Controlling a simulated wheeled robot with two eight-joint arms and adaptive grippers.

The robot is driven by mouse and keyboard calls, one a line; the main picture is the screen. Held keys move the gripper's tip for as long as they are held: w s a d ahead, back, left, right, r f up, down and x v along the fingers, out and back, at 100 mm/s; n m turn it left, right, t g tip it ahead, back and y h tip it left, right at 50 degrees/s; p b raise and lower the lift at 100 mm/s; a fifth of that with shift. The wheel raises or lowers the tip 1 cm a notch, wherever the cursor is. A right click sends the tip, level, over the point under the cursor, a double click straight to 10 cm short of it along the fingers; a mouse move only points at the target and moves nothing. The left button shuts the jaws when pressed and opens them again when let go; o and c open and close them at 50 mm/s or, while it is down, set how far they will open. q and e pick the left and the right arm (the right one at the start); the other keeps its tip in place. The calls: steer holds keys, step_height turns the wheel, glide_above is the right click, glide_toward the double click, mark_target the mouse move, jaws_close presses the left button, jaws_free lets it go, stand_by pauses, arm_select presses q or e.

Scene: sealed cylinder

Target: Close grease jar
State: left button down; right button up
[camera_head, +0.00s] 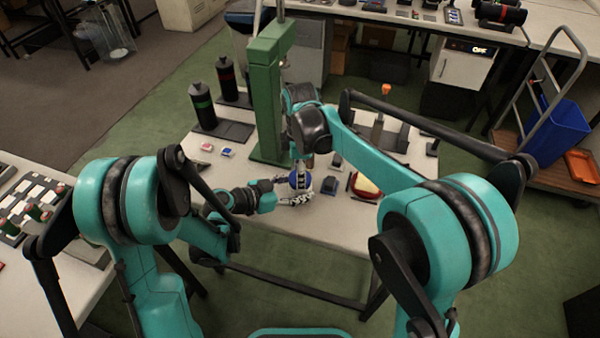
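A small blue round object, apparently the grease jar (300,181), stands near the front edge of the white table. My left gripper (296,191) reaches in low from the left, with its silver fingers around the jar's sides. My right gripper (303,167) points down from above, directly over the jar's top. Its fingertips are small and partly merge with the jar, so I cannot tell whether they grip a lid. The jar's top is hidden under the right gripper.
A green press column (266,100) stands behind the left gripper. Two dark cylinders, one with a green band (203,105), one with a red band (227,78), stand at the back left. A yellow-and-red object (366,186) and a small dark block (330,185) lie right of the jar.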

steer(key=m, duration=2.1)
steer(key=shift+f, duration=0.1)
steer(key=m, duration=0.7)
steer(key=o, duration=1.4)
steer(key=shift+c, duration=0.2)
step_height(320, 180, up, 12)
